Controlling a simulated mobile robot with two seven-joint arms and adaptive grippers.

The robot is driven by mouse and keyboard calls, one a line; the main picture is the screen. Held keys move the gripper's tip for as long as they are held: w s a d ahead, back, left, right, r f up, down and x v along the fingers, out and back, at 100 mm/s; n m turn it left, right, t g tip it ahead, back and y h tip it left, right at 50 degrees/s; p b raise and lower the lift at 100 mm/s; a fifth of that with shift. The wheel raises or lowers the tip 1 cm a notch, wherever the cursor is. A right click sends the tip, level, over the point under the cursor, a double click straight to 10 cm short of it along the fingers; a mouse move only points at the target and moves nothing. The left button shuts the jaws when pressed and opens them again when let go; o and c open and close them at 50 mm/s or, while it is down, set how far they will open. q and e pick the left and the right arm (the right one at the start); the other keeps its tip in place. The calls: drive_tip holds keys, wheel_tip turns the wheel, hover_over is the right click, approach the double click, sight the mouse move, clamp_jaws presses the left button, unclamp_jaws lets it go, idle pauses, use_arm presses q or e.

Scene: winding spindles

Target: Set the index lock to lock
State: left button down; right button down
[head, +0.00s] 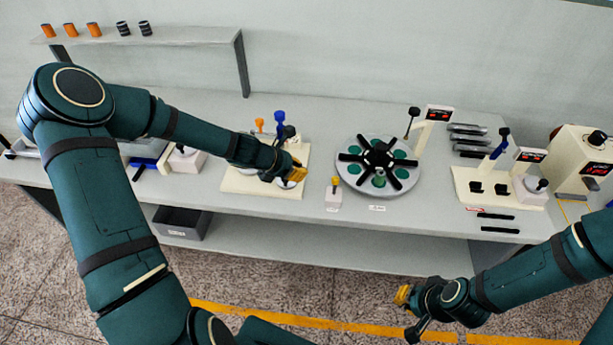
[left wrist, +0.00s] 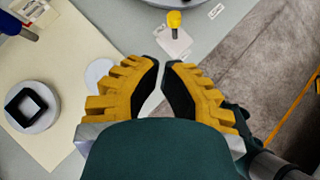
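The index lock appears to be the small white block with a yellow-knobbed lever (head: 334,192), at the bench's front edge just left of the round indexing table (head: 350,182).
The round table holds a black spider and green discs. Another cream fixture (head: 510,198) and dark bars stand right. Bench surface between board and lever is clear.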

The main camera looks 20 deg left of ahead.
use_arm(q)
drive_tip(key=shift+s+a+r, duration=0.2)
drive_tip(key=shift+a+r, duration=0.15)
drive_tip(key=shift+r, duration=0.2)
drive_tip(key=shift+s+a+r, duration=0.2)
drive_tip(key=shift+a+r, duration=0.1)
drive_tip(key=shift+r, duration=0.25)
drive_tip(key=shift+s, duration=0.1)
drive_tip(key=s+d+f+m+g+b, duration=0.2)
drive_tip(key=s+d+f+m+b, duration=0.3)
drive_tip(key=s+d+f+m, duration=0.3)
drive_tip(key=s+d+f+m+g+y+b, duration=0.1)
drive_tip(key=s+d+f+m+g+b, duration=0.2)
drive_tip(key=s+d+f+m, duration=0.6)
wheel_tip(320, 180, down, 7)
drive_tip(key=s+m+b, duration=0.2)
drive_tip(key=m, duration=0.8)
